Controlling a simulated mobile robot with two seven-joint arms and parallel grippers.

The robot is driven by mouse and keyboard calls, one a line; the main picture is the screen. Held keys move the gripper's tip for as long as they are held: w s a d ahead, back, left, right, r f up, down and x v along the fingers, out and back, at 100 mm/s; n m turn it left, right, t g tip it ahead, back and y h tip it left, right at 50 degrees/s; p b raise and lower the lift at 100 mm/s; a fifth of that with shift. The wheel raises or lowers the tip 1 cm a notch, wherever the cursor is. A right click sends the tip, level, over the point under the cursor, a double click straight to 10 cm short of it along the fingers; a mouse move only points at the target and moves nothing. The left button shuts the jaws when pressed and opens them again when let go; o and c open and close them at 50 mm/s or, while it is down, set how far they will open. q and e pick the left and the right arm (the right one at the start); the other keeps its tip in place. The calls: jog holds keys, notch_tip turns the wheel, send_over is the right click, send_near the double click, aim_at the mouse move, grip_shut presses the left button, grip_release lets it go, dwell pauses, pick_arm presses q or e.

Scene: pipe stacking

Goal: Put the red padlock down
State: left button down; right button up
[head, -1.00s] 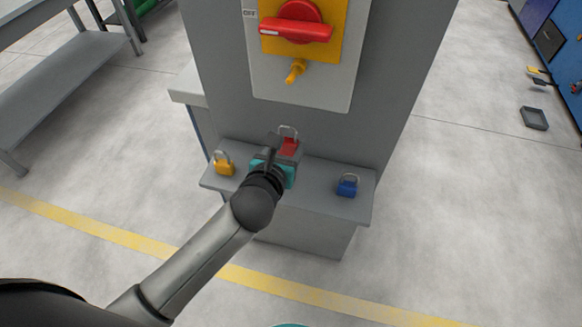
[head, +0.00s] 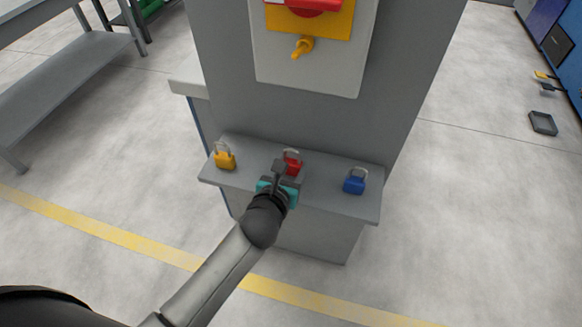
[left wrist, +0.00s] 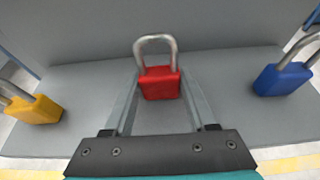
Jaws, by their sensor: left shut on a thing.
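The red padlock (head: 292,164) is at the middle of the grey shelf (head: 335,208), its shackle up. In the left wrist view the red padlock (left wrist: 159,84) is upright between the two fingers. My left gripper (head: 287,169) is shut on its body; the left wrist view shows the fingertips (left wrist: 160,78) at its sides. The padlock looks at or very near the shelf top; I cannot tell whether it touches. My right gripper is not in view.
A yellow padlock (head: 224,157) stands on the shelf to the left and a blue padlock (head: 355,181) to the right. Above is the grey cabinet with a red and yellow switch (head: 310,18). Bare shelf lies on both sides of the red padlock.

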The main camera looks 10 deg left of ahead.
pick_arm(q)
jog(key=shift+f, duration=0.1)
jog(key=shift+c, duration=1.5)
grip_release()
jog(key=shift+o, duration=0.5)
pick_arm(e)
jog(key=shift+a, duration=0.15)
pick_arm(q)
jog(key=shift+s+r, duration=0.15)
jog(key=shift+r, duration=0.05)
jog(key=p+v, duration=0.3)
jog(key=v, duration=0.8)
jog(key=shift+s+r, duration=0.2)
jog(key=shift+s, duration=0.1)
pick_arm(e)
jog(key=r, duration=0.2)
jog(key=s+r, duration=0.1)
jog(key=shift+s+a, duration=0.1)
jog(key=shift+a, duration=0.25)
